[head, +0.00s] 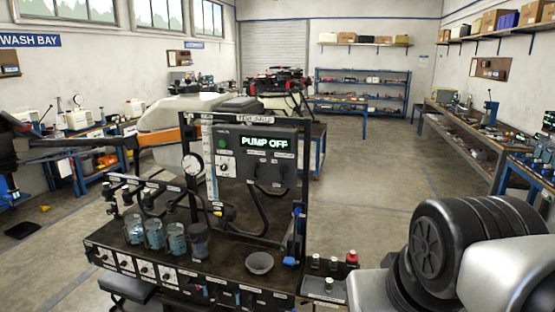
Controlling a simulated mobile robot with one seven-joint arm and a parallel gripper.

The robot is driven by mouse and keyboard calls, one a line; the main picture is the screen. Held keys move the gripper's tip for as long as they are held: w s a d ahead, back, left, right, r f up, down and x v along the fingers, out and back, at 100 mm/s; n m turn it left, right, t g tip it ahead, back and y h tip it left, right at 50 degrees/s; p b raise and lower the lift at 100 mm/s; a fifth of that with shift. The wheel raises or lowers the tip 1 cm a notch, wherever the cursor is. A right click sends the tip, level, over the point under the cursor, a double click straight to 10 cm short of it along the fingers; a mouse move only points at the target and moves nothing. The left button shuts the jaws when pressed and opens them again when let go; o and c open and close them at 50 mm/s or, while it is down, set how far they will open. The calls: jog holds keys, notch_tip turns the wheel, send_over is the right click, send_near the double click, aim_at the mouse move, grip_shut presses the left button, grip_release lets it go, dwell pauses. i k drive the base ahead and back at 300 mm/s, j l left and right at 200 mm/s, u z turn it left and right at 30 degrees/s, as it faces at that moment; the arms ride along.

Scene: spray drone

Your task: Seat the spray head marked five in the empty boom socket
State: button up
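A dark boom rail (150,184) runs along the left of the test bench, with several black fittings on it. I cannot tell which socket on it is empty. Several small silver-topped and red-topped parts (329,284) stand on a small shelf at the bench's right end. They may be spray heads, but their marks are too small to read, so I cannot pick out number five. My gripper is not in view; what looks like my own arm's pale and black links fills the lower right corner.
The bench's dark top (225,258) holds several clear jars (154,233) and a grey bowl (260,262). A control panel (255,155) reading "PUMP OFF" stands upright behind them in a black frame. A gauge (193,164) is beside it. The floor (400,190) to the right is clear.

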aim_at(314, 260)
jog(key=u, duration=1.95)
jog(key=k+l, duration=0.1)
jog(key=l, duration=0.95)
jog(key=k+l, duration=0.1)
jog(key=l, duration=0.95)
jog(key=k+l, duration=0.1)
jog(key=l, duration=0.95)
jog(key=k+l, duration=0.1)
jog(key=l, duration=2)
jog(key=k, duration=0.1)
